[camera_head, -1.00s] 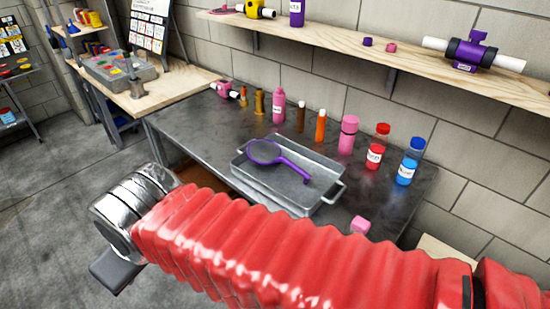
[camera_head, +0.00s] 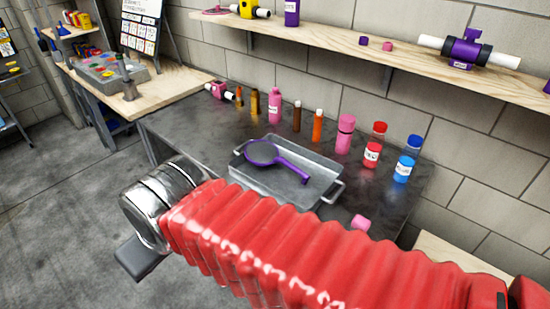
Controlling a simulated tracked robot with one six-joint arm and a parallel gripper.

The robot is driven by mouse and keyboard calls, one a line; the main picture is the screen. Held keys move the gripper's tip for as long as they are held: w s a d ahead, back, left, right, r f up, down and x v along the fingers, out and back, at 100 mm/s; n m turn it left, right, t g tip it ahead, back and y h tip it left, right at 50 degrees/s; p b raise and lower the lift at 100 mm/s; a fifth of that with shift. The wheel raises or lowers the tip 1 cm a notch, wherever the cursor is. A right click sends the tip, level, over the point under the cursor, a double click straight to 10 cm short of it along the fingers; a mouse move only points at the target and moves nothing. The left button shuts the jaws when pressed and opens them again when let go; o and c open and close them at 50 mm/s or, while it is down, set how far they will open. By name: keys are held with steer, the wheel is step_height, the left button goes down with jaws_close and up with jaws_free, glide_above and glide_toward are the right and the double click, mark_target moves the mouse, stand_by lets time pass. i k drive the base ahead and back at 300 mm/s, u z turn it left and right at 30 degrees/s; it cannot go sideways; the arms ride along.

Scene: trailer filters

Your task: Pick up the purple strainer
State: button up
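The purple strainer (camera_head: 263,153) lies in a grey metal tray (camera_head: 335,190) on the dark table. Its round head is at the tray's left side and its handle slants down to the right. My gripper (camera_head: 135,262) is at the lower left, in front of the table and apart from the tray. Only a grey part of it shows below the silver wrist, so I cannot see whether it is open. My red sleeved arm crosses the lower part of the picture.
Several bottles stand behind the tray, including a pink one (camera_head: 345,134), a red one (camera_head: 374,146) and a blue one (camera_head: 407,160). A small pink block (camera_head: 361,222) sits right of the tray. A wooden shelf (camera_head: 400,60) runs along the wall above.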

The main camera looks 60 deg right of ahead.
mark_target(259, 152)
steer(key=u, duration=0.05)
steer(key=i, duration=1)
steer(key=z, duration=0.05)
